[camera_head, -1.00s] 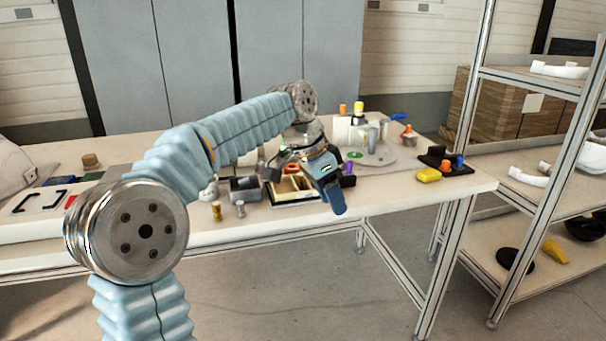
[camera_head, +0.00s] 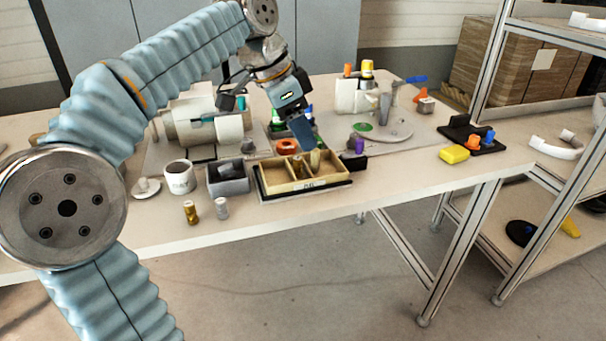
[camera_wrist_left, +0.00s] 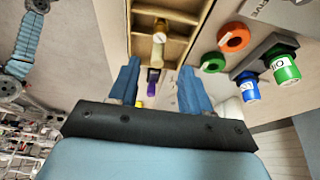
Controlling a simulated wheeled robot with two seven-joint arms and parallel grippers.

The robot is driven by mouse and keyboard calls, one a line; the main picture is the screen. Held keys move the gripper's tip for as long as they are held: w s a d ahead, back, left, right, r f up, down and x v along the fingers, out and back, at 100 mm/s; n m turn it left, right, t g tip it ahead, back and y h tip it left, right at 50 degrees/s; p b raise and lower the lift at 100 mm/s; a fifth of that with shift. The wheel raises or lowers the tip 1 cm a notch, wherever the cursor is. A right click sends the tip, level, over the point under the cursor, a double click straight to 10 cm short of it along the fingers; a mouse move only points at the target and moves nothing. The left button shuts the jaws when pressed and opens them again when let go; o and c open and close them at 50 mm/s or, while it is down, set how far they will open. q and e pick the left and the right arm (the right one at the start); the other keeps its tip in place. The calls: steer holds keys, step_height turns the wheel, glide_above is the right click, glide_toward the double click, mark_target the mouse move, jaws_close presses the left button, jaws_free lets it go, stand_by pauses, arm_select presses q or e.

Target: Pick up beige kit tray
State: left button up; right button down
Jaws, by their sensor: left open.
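The beige kit tray (camera_head: 285,185) sits on a dark base on the table, near its front edge. It has dividers and small contents, including a gold-topped piece. My left gripper (camera_head: 269,112) is above and behind the tray, tilted down toward it. In the left wrist view my left gripper (camera_wrist_left: 160,85) is open and empty, with its two blue fingers apart. The beige kit tray (camera_wrist_left: 143,50) shows beyond and between the fingertips there. I cannot see contact between fingers and tray. My right gripper is in neither view.
A grey bin (camera_head: 229,186), white mug (camera_head: 180,178) and small gold and silver cylinders stand left of the tray. An orange ring (camera_wrist_left: 233,37) and green bottle (camera_wrist_left: 285,68) are near it.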

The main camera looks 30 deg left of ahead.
mark_target(315, 153)
arm_select(q)
steer(key=x, duration=0.6)
steer(key=shift+w+d+r, duration=0.1)
steer(key=shift+w+d, duration=0.05)
steer(key=shift+d, duration=0.15)
steer(key=shift+c, duration=0.3)
jaws_close()
